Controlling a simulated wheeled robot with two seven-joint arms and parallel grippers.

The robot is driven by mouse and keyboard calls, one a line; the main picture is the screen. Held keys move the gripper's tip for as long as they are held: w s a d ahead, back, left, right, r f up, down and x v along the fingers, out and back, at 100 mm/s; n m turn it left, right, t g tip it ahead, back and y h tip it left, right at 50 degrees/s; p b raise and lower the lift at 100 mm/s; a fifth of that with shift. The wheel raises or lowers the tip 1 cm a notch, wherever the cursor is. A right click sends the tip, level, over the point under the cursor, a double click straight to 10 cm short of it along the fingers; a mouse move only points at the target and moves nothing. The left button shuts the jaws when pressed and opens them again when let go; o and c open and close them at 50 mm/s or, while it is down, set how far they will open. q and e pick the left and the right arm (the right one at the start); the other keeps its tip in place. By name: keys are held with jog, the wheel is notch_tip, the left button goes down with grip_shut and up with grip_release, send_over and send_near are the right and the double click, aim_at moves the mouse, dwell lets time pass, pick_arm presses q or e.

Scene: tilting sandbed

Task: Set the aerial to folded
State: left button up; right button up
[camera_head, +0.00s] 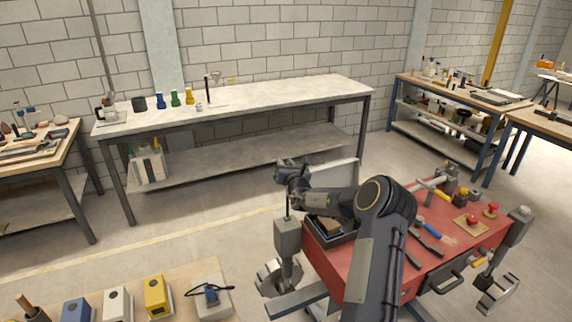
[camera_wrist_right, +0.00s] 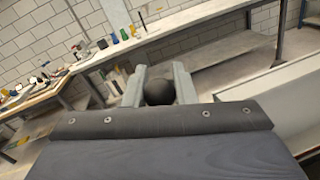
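The aerial (camera_head: 287,207) is a thin dark rod that stands about upright above a grey box at the left corner of the red-topped wheeled unit. My right gripper (camera_head: 290,171) is at the rod's upper end. In the right wrist view a dark round knob (camera_wrist_right: 158,92), which looks like the aerial's tip, sits between the two grey fingers of my right gripper (camera_wrist_right: 158,84). The knob fills the gap, and the fingers look shut on it. My right arm hides part of the red top. My left gripper does not show.
The red top (camera_head: 340,278) carries a dark tray (camera_head: 331,228), tools and red knobs (camera_head: 473,219). A pale panel (camera_head: 334,177) stands behind it. A long grey workbench (camera_head: 290,97) runs along the wall. A bench with coloured boxes (camera_head: 157,297) is at the front left. The floor between is clear.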

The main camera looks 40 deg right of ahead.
grip_shut()
jog(key=shift+s+f+b, duration=0.1)
jog(key=shift+s+b, duration=0.15)
jog(key=shift+b, duration=0.2)
jog(key=s+a+f+t+h+b, duration=0.1)
jog(key=s+a+t+h+b, duration=0.1)
jog(key=s+b, duration=0.4)
jog(key=s+a+f+m+t+h+b, duration=0.1)
jog(key=s+a+f+t+h+b, duration=0.1)
jog(key=s+b, duration=0.4)
jog(key=shift+s+m+t+b, duration=0.35)
jog(key=shift+t+b, duration=0.55)
jog(key=shift+b, duration=0.7)
jog(key=shift+a, duration=0.1)
jog(key=o, duration=0.9)
grip_release()
jog(key=shift+c, duration=0.2)
jog(key=shift+s+f, duration=0.1)
